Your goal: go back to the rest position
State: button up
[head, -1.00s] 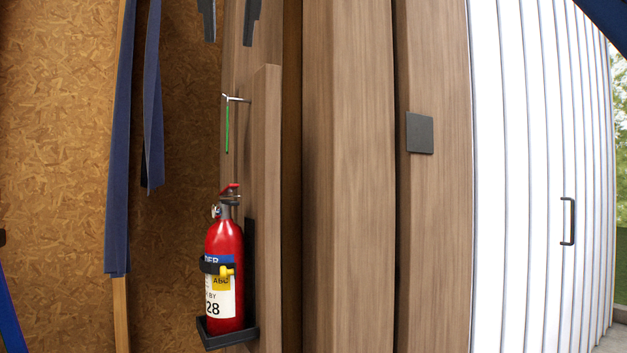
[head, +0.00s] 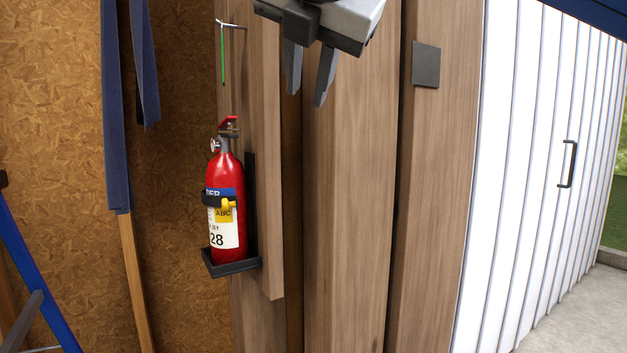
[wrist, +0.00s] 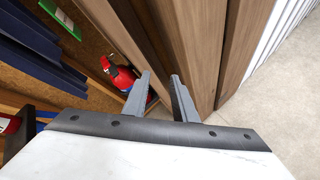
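My gripper (head: 308,88) hangs at the top middle of the head view, in front of the wooden posts. Its two grey fingers point down and stand apart, with nothing between them. In the wrist view the gripper (wrist: 159,84) also shows its fingers apart and empty. A red fire extinguisher (head: 226,190) stands upright in a black bracket to the lower left of the gripper. It also shows in the wrist view (wrist: 122,77), beyond the left finger and partly hidden by it.
Brown wooden posts (head: 345,200) stand behind the gripper. A small hook with a green strip (head: 223,62) is above the extinguisher. A white ribbed door (head: 520,180) with a black handle (head: 568,164) is at right. A blue ladder (head: 30,270) is at lower left. Concrete floor (head: 575,315) is clear at right.

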jog(key=w+d+f+m+g+h, duration=0.1)
jog(key=d+f+m+g, duration=0.1)
jog(key=d+f+m, duration=0.75)
jog(key=w+d+f+m+g+h, duration=0.15)
jog(key=d+f+m, duration=0.35)
jog(key=d+f, duration=0.85)
jog(key=s+d+f+m+g, duration=0.1)
jog(key=s+f+m, duration=0.3)
jog(key=f, duration=0.6)
jog(key=s+d+f+m+g, duration=0.1)
jog(key=s+d+f+m, duration=0.2)
jog(key=f+m, duration=0.4)
jog(key=s+d+f+m+g+y, duration=0.1)
jog(key=s+f+m, duration=0.4)
jog(key=f, duration=0.8)
jog(key=shift+s+d+f+m, duration=0.2)
jog(key=shift+d+m, duration=0.15)
jog(key=shift+d, duration=0.55)
